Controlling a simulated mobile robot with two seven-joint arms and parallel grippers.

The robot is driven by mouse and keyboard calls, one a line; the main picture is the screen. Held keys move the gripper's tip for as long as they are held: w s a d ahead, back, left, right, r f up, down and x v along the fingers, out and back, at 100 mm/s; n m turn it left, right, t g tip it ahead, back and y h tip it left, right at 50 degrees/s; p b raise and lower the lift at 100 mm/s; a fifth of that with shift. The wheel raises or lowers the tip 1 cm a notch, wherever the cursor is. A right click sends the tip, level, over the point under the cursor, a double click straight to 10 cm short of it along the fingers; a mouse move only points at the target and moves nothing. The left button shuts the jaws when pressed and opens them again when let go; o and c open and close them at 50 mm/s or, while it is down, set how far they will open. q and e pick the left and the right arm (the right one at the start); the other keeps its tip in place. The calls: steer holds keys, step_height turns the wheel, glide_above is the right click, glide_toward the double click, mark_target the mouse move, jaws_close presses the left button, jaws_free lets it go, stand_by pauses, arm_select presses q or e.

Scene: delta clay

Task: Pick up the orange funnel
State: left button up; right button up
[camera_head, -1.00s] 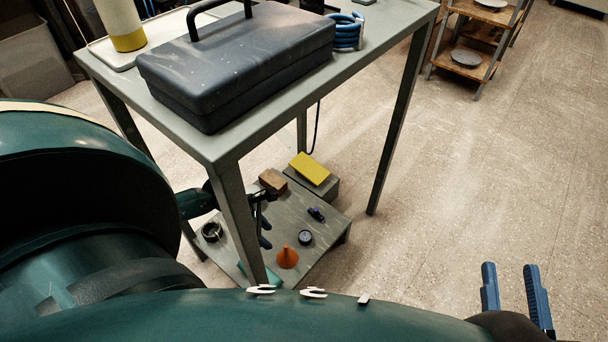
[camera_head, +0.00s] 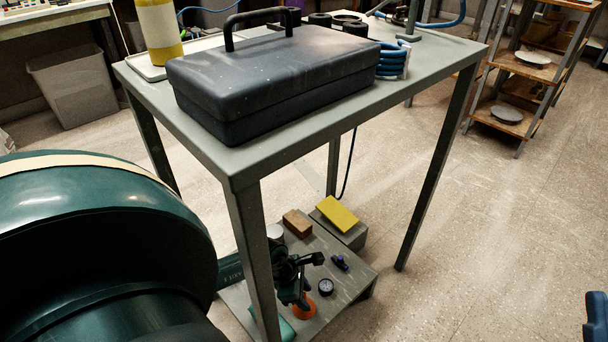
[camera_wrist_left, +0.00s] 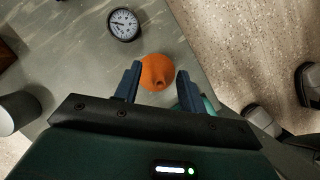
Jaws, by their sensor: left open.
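The orange funnel (camera_head: 304,309) stands on the low grey platform under the table, partly hidden by my left gripper in the head view. In the left wrist view the funnel (camera_wrist_left: 157,70) shows between and just beyond the fingertips, its spout facing the camera. My left gripper (camera_head: 294,296) reaches down over the funnel. Its two fingers (camera_wrist_left: 158,76) are apart, one on each side of the funnel in the wrist view, with nothing held. Contact cannot be told. Part of my right gripper (camera_head: 596,318) shows at the right edge of the head view.
A round gauge (camera_head: 326,287), a small purple-and-black item (camera_head: 340,262), a brown block (camera_head: 297,223) and a yellow block (camera_head: 337,214) are nearby. A teal item (camera_wrist_left: 207,106) lies close to the funnel. The table leg (camera_head: 254,260) stands in front. A dark case (camera_head: 280,75) sits above.

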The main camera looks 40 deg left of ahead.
arm_select(q)
steer(key=shift+x, duration=0.9)
jaws_close()
arm_select(e)
steer(key=shift+s+r+n+y, duration=0.1)
steer(key=shift+r+n+y, duration=0.55)
steer(key=shift+n+y, duration=0.15)
